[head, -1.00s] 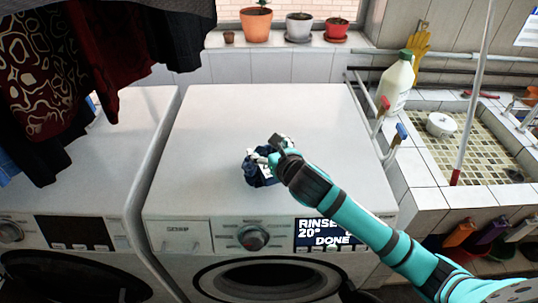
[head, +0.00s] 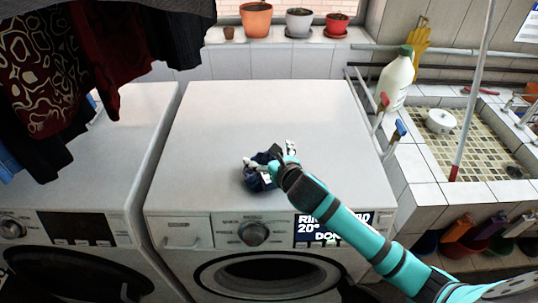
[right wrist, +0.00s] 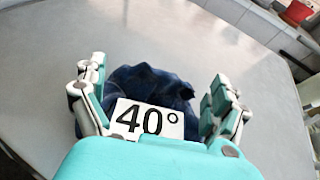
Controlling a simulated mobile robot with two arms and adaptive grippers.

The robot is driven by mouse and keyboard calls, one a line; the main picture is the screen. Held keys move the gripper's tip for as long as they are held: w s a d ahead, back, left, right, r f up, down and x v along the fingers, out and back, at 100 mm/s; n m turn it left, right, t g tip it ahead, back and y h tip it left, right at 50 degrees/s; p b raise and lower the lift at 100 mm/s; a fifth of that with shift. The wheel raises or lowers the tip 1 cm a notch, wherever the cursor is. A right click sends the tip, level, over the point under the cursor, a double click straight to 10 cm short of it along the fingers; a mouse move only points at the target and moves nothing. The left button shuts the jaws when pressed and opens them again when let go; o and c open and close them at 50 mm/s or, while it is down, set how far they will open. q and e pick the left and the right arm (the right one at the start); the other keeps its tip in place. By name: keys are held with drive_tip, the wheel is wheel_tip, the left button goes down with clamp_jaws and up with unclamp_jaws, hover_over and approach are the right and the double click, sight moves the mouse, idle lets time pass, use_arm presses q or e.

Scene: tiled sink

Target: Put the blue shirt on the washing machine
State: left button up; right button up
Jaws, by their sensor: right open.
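The blue shirt (head: 258,177) is a small dark blue crumpled bundle on the white top of the washing machine (head: 230,125), near its front middle. In the right wrist view the shirt (right wrist: 150,84) carries a white label reading "40°". My right gripper (head: 269,158) is open at the shirt, with one finger on each side of it (right wrist: 158,95). The fingers look apart from the cloth in the wrist view. The shirt's lower part is hidden behind my gripper. My left gripper is not in view.
A second white machine (head: 125,135) stands to the left, with dark clothes (head: 45,85) hanging above it. Flower pots (head: 298,22) line the sill behind. A bottle (head: 397,80) and tiled sink (head: 470,140) are at the right. The machine top around the shirt is clear.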

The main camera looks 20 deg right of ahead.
drive_tip(key=b+v, duration=0.1)
drive_tip(key=v, duration=1.1)
drive_tip(key=shift+r+b, duration=0.2)
drive_tip(key=shift+b, duration=0.15)
